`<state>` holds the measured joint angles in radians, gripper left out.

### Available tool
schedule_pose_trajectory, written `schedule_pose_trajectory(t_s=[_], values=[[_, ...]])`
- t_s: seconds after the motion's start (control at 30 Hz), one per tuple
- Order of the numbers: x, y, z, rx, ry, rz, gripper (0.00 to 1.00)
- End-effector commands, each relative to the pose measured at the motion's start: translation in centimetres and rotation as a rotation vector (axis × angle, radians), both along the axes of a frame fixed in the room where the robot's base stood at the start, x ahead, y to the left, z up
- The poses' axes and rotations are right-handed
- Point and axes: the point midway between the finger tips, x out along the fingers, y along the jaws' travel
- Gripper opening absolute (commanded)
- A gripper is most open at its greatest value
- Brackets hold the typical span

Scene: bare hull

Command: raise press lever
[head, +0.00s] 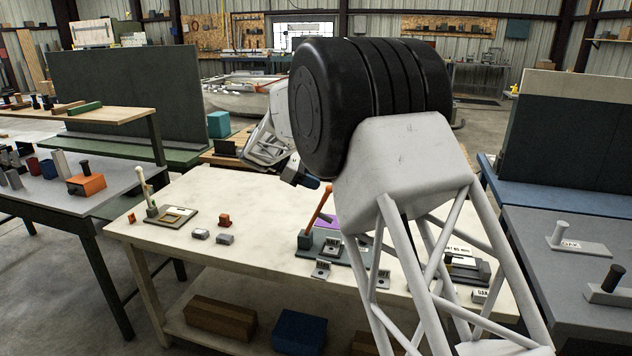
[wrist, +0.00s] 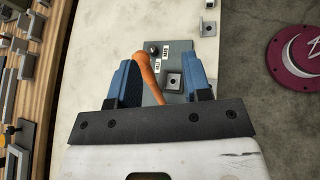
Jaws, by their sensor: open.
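An orange lever (head: 317,212) leans from a dark block on a grey-green base (head: 345,248) on the pale workbench. In the wrist view the lever (wrist: 146,74) shows its rounded end between the two blue fingers of my open gripper (wrist: 161,78), nearer the left finger. Whether it touches a finger I cannot tell. The base (wrist: 178,64) carries a black knob, small labels and a square metal piece.
Left on the workbench (head: 260,190) stand a pale upright lever (head: 144,184) on a plate, a small orange block (head: 225,220) and small grey blocks. A purple piece (head: 326,221) lies behind the orange lever. Side tables flank the bench. The bench's middle back is clear.

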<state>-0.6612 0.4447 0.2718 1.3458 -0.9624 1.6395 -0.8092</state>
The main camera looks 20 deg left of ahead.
Motion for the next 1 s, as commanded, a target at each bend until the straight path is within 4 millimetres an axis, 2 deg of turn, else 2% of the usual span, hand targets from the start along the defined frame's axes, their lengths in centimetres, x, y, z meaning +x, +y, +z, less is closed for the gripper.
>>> schedule_pose_trajectory(t_s=[0.47,0.5,0.67,0.8,1.0], values=[[0.0,0.1,0.0,0.0,0.0,0.0,0.45],[0.0,0.1,0.0,0.0,0.0,0.0,0.43],[0.2,-0.3,0.1,0.009,-0.004,-0.005,0.19],[1.0,-1.5,0.3,0.042,-0.019,-0.028,0.0],[2.8,-4.6,0.5,0.131,-0.062,-0.085,0.0]])
